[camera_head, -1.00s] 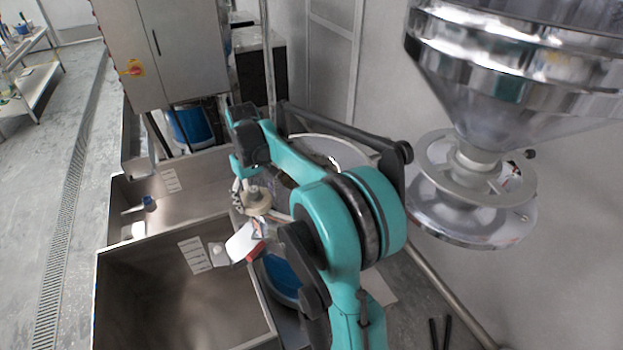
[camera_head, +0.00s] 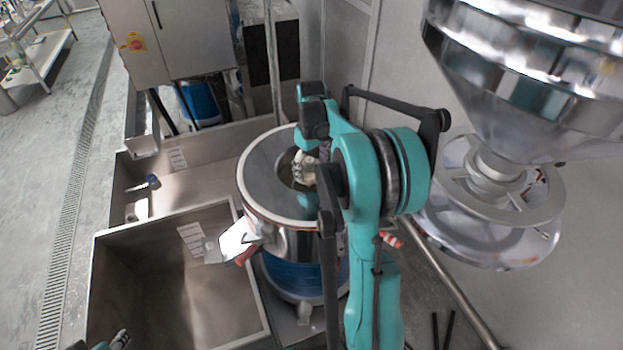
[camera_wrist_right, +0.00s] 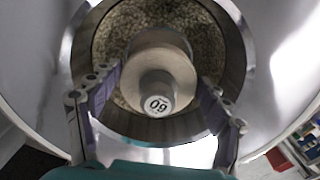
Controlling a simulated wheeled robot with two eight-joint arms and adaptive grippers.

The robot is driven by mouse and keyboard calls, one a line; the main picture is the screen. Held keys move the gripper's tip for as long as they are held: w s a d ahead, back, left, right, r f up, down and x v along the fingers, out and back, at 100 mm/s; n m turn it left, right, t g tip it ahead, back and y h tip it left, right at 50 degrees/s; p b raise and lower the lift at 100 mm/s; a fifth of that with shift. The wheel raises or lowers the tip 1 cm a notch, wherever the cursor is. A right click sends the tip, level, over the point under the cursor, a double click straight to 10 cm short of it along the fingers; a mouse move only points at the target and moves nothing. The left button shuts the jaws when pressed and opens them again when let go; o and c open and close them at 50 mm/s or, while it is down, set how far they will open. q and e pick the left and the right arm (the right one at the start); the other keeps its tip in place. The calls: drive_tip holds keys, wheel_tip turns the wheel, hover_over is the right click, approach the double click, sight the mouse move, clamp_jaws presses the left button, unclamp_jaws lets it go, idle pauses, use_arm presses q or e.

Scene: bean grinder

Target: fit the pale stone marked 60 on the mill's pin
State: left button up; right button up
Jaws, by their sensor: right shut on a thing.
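The steel mill drum (camera_head: 262,175) stands in the middle of the head view, its round top opening facing up. My right gripper (camera_head: 302,172) is over that opening. The stone is in front of the opening, whose inside (camera_wrist_right: 125,25) looks speckled. I cannot tell how deep the stone is. The pin is hidden. Part of my left gripper (camera_head: 120,340) may show at the bottom left, its jaws unclear.
An open steel sink or bin (camera_head: 150,290) stands to the left of the drum, with a white-and-red item (camera_head: 238,243) at its edge. A large steel hopper (camera_head: 510,80) hangs at the right. A steel cabinet (camera_head: 165,40) stands behind. A vertical pole (camera_head: 272,60) rises behind the drum.

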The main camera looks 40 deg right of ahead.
sight(312, 187)
drive_tip(key=shift+w+d+f, duration=0.1)
drive_tip(key=shift+d+f, duration=0.05)
drive_tip(key=shift+f, duration=0.75)
wheel_tip(312, 187, down, 2)
drive_tip(key=shift+f, duration=0.1)
drive_tip(key=shift+a+f, duration=0.2)
drive_tip(key=shift+f, duration=0.05)
drive_tip(key=shift+d+f, duration=0.15)
drive_tip(key=o, duration=1.3)
drive_tip(key=shift+f, duration=0.15)
drive_tip(key=shift+c, duration=0.2)
drive_tip(key=o, duration=0.4)
